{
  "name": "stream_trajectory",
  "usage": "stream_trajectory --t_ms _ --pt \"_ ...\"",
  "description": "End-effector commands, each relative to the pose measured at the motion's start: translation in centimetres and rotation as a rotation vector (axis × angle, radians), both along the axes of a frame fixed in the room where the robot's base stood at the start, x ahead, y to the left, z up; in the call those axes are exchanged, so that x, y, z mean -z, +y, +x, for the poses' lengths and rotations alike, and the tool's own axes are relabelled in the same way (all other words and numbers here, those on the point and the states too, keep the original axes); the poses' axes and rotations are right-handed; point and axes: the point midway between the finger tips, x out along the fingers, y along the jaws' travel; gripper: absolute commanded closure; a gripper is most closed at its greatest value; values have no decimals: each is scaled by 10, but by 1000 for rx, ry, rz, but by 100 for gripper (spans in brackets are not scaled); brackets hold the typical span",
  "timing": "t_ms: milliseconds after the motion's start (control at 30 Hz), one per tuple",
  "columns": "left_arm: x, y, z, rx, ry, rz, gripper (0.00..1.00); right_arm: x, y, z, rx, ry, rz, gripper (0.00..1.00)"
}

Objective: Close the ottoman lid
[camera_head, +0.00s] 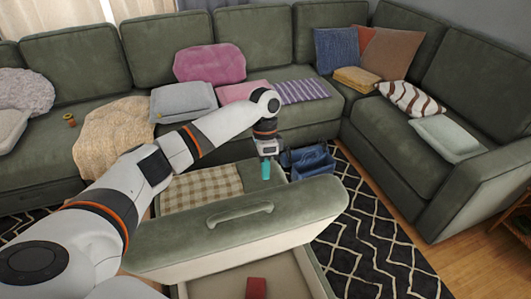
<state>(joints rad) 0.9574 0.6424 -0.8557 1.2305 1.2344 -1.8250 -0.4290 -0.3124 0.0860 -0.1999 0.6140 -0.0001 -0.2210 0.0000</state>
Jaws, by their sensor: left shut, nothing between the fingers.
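The green ottoman lid (310,206) stands raised and tilted across the ottoman, with its curved handle (240,212) on the side facing up. The ottoman's pale open storage space (215,287) shows in front of the lid, with a red object (256,288) inside. A checkered cloth (203,187) lies behind the lid. My left gripper (266,170) points down just behind the lid's far edge, its teal fingers shut and empty. I cannot tell whether it touches the lid. My right gripper is out of view.
The green sectional (478,75) wraps around the back and right, holding pillows and a beige throw (110,140). The patterned rug (375,240) is clear at the right.

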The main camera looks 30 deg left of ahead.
Motion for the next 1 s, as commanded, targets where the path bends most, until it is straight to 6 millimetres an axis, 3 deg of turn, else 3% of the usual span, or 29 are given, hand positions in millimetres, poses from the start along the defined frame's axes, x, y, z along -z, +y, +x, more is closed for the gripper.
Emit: stream_trajectory --t_ms 133,400,1000 --pt "29 -4 -8 1 3 1 100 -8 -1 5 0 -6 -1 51" --pt "37 -23 -34 2 2 2 100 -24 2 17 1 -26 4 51" --pt "42 -30 -40 1 -7 14 100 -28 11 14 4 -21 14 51"
